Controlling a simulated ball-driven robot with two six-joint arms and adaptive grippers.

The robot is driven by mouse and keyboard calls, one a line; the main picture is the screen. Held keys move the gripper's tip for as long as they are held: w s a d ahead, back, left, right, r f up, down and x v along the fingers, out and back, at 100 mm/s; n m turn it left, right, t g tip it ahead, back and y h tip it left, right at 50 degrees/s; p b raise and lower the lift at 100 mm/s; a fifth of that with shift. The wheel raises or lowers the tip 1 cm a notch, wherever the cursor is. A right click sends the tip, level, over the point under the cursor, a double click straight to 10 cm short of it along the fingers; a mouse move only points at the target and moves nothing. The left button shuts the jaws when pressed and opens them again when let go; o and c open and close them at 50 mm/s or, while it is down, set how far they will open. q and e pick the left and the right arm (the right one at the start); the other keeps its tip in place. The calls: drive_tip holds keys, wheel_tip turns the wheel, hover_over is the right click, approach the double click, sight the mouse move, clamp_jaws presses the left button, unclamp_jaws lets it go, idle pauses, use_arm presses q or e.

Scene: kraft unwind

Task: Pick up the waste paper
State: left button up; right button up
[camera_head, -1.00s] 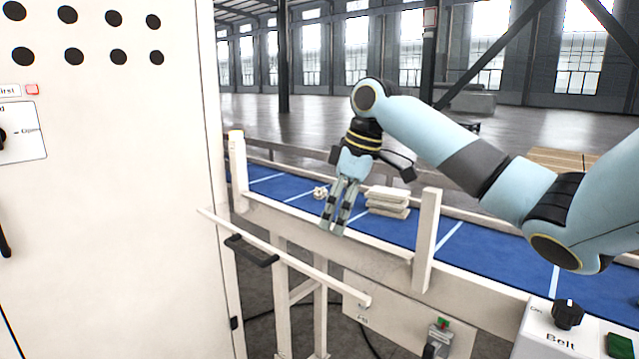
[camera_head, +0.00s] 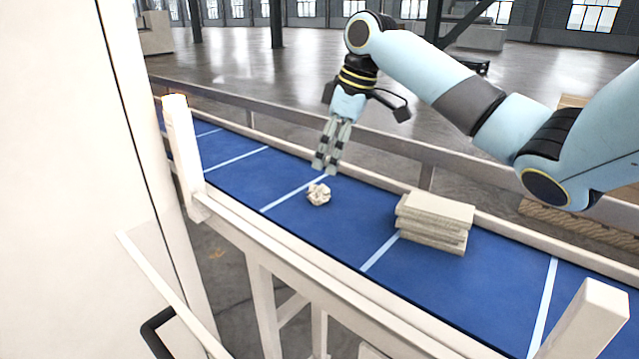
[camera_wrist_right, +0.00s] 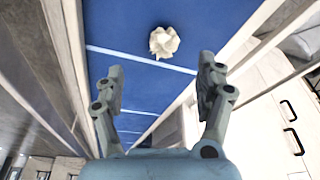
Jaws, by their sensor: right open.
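The waste paper (camera_head: 319,194) is a crumpled, off-white ball lying on the blue conveyor belt (camera_head: 235,180), close to a pale cross line. My right gripper (camera_head: 326,168) points down above the belt, just behind and above the paper in the head view, and apart from it. In the right wrist view the paper (camera_wrist_right: 164,42) lies beyond the fingertips, roughly centred between their lines. The fingers of the right gripper (camera_wrist_right: 160,72) are spread with nothing between them. My left gripper is not in view.
A stack of flat beige pieces (camera_head: 435,220) sits on the belt to the right of the paper. Pale side rails (camera_head: 300,265) edge the belt, with upright posts (camera_head: 183,150) at the near side. A white cabinet (camera_head: 60,180) stands at the left. The belt around the paper is clear.

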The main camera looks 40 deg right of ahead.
sight(321, 186)
drive_tip(key=f, duration=0.1)
drive_tip(key=a+f, duration=0.1)
drive_tip(key=f, duration=0.1)
drive_tip(key=shift+w+a, duration=0.25)
drive_tip(key=shift+a, duration=0.05)
drive_tip(key=x, duration=0.1)
drive_tip(key=p+x, duration=0.1)
drive_tip(key=x, duration=0.2)
drive_tip(key=shift+w+d+f, duration=0.15)
drive_tip(key=shift+d+f, duration=0.1)
drive_tip(key=shift+d, duration=0.05)
drive_tip(key=shift+w+f+p, duration=0.1)
drive_tip(key=shift+f+p, duration=0.2)
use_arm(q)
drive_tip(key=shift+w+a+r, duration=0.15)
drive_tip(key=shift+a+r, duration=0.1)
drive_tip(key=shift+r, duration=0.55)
use_arm(e)
drive_tip(key=shift+f, duration=0.15)
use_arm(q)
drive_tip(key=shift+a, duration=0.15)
use_arm(e)
drive_tip(key=c, duration=0.8)
